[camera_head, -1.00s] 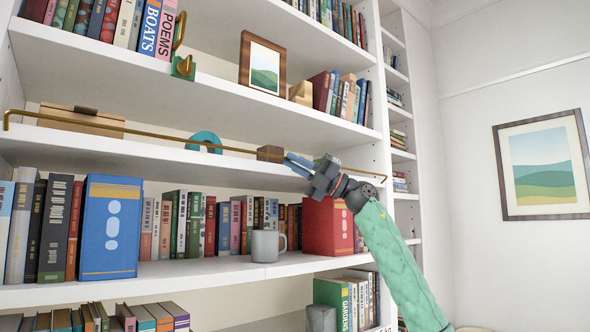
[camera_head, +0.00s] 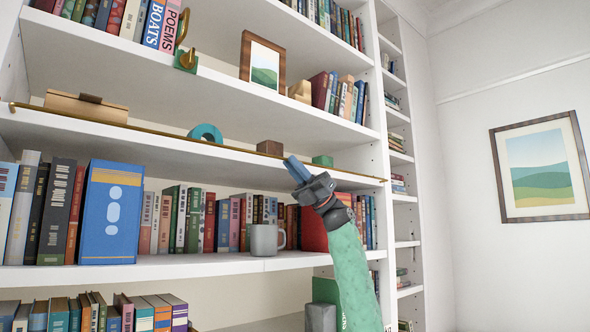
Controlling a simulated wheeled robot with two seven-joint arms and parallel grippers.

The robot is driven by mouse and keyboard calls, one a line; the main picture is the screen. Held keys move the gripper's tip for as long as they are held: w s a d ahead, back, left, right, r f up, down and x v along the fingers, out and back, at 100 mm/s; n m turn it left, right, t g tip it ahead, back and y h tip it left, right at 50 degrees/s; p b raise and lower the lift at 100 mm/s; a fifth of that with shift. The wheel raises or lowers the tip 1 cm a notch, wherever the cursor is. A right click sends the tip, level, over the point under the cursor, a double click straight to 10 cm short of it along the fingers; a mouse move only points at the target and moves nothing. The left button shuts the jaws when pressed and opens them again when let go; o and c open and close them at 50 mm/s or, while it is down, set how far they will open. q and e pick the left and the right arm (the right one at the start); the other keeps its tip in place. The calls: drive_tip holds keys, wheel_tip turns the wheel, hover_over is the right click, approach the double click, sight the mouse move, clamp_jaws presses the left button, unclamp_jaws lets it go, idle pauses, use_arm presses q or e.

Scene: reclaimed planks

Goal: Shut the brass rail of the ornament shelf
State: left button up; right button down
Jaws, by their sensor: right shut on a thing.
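The brass rail (camera_head: 120,126) runs as a thin bar along the front edge of the ornament shelf (camera_head: 150,143), from its left end to its right end. It lies low, close against the shelf edge. My right gripper (camera_head: 293,163) reaches up from the lower right, with its blue fingers at the rail right of the middle. The fingers are shut on the rail, though they hide the exact contact. My left gripper is not in view.
On the ornament shelf stand a wooden box (camera_head: 86,106), a teal arch (camera_head: 206,133), a brown block (camera_head: 270,147) and a green block (camera_head: 323,160). Below are books, a grey mug (camera_head: 264,240) and a red box (camera_head: 313,230) partly behind my arm.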

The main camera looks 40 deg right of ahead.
drive_tip(key=shift+n, duration=0.4)
drive_tip(key=c, duration=1.8)
unclamp_jaws()
drive_tip(key=shift+f, duration=0.1)
drive_tip(key=shift+w, duration=0.1)
drive_tip(key=shift+d, duration=0.1)
drive_tip(key=v, duration=0.7)
drive_tip(key=shift+d+f+b, duration=0.2)
drive_tip(key=shift+f+b, duration=0.1)
drive_tip(key=shift+b, duration=0.1)
